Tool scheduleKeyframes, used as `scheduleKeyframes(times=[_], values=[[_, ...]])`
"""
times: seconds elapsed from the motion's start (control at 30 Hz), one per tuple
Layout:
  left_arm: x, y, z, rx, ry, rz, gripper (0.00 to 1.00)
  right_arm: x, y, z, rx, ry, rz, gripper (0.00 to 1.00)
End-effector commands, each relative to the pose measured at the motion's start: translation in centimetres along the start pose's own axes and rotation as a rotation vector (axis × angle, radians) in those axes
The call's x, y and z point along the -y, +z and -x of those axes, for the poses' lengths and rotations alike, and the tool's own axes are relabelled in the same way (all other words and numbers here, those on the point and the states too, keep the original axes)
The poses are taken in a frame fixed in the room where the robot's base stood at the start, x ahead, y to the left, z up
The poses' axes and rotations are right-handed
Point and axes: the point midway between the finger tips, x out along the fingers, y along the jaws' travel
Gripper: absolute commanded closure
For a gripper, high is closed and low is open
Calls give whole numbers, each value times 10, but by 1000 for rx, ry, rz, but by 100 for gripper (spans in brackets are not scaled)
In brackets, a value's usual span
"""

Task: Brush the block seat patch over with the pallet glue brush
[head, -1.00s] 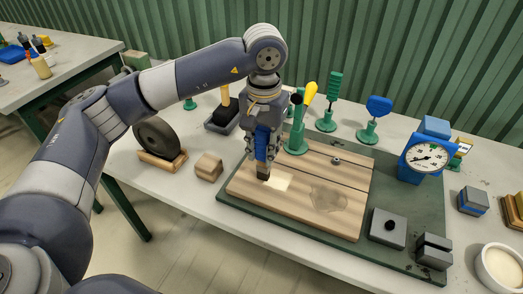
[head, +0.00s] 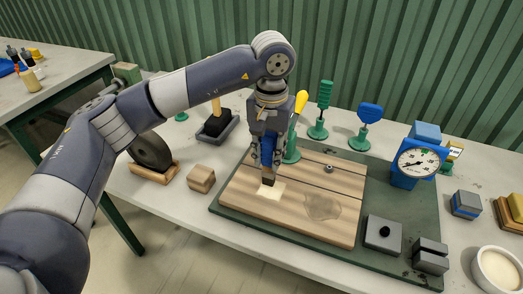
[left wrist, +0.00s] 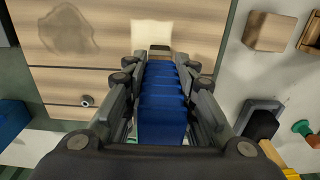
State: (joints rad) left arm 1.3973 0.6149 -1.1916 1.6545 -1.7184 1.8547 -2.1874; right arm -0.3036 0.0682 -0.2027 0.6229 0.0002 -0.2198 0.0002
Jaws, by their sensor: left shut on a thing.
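My left gripper (head: 266,158) is shut on the blue-handled glue brush (head: 269,178), which points down over the wooden pallet (head: 250,205). The brush tip is at the upper edge of a pale cream patch (head: 270,193) on the boards; whether it touches cannot be told. In the left wrist view the blue brush handle (left wrist: 165,105) lies between the fingers, and its tip overlaps the lower edge of the pale patch (left wrist: 150,33). A darker irregular stain (head: 322,207) lies on the pallet to the right. My right gripper is out of view.
The pallet lies on a green mat (head: 430,215). Behind the gripper stand a yellow-topped tool (head: 300,103) and other green stands. A wooden block (head: 201,179) is at left; a dial gauge (head: 418,163), grey blocks (head: 384,235) and a white bowl (head: 498,268) are at right.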

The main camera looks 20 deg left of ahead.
Motion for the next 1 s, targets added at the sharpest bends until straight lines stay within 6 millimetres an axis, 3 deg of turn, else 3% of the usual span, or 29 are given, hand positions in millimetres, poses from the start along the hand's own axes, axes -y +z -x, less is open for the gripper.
scheduleKeyframes(times=[0.5, 1.0], values=[[-44, 0, 1, -2, 1, -3, 100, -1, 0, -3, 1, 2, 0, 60], [-49, 0, 1, -2, 1, 1, 100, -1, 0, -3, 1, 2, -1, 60]])
